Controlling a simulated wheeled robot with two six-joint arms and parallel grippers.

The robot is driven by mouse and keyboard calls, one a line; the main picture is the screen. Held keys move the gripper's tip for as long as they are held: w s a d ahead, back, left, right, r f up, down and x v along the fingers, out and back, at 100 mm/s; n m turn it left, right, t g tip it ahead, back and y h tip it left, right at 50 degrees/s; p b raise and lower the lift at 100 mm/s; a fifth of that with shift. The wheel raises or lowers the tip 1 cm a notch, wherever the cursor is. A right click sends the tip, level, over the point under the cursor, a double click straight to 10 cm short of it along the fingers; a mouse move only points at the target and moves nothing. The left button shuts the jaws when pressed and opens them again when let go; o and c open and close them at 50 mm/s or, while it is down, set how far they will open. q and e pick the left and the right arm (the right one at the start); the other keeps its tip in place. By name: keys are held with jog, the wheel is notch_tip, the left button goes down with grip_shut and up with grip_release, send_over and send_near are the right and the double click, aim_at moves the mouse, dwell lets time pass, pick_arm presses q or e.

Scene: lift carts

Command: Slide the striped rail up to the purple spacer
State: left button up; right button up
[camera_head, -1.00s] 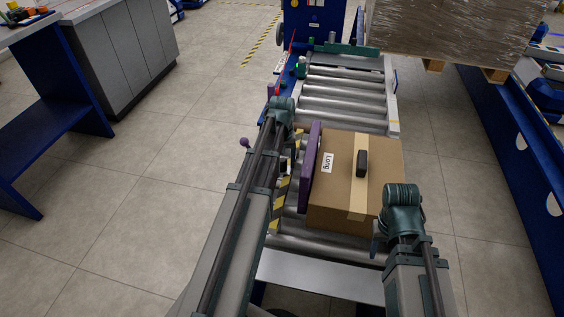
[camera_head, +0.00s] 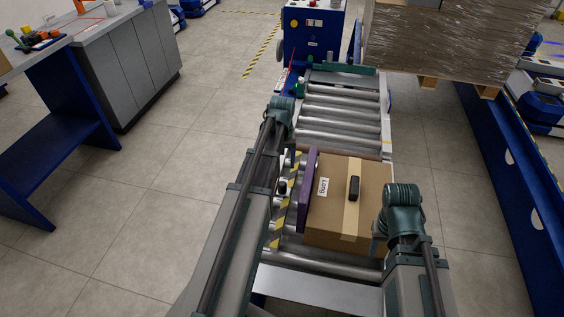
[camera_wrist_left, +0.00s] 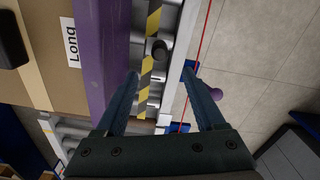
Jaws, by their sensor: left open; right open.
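The striped rail (camera_head: 277,236) is yellow and black and runs along the left side of the roller conveyor. In the left wrist view the rail (camera_wrist_left: 147,75) has a dark round knob (camera_wrist_left: 159,47) on it. The purple spacer (camera_head: 306,178) stands against the left side of a cardboard box; the spacer (camera_wrist_left: 97,50) is parallel to the rail, with a narrow gap showing rollers between them. My left gripper (camera_wrist_left: 161,74) is open, its fingers on either side of the knob's line and apart from it. My right gripper (camera_head: 378,240) is open by the box's right side, its fingers mostly hidden.
The cardboard box (camera_head: 371,200), labelled "Long", lies on the rollers (camera_head: 335,118). A blue cabinet (camera_head: 313,35) stands at the conveyor's far end. A grey and blue bench (camera_head: 125,70) is at left, a blue frame (camera_head: 500,150) at right. Floor is free on the left.

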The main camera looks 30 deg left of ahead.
pick_arm(q)
jog(key=shift+r, duration=0.55)
pick_arm(e)
jog(key=shift+r, duration=0.6)
jog(key=shift+f, duration=0.1)
pick_arm(q)
jog(key=n+t+h+b, duration=0.2)
jog(key=n+h, duration=0.2)
jog(key=n, duration=1.4)
send_near(280, 184)
jog(key=v, duration=0.2)
jog(key=shift+a+r, duration=0.15)
jog(key=shift+r, duration=0.15)
pick_arm(e)
notch_tip(280, 184, down, 2)
jog(key=shift+f, duration=0.25)
pick_arm(q)
jog(key=b+x, duration=1.3)
jog(key=x, duration=0.1)
pick_arm(e)
notch_tip(280, 184, down, 13)
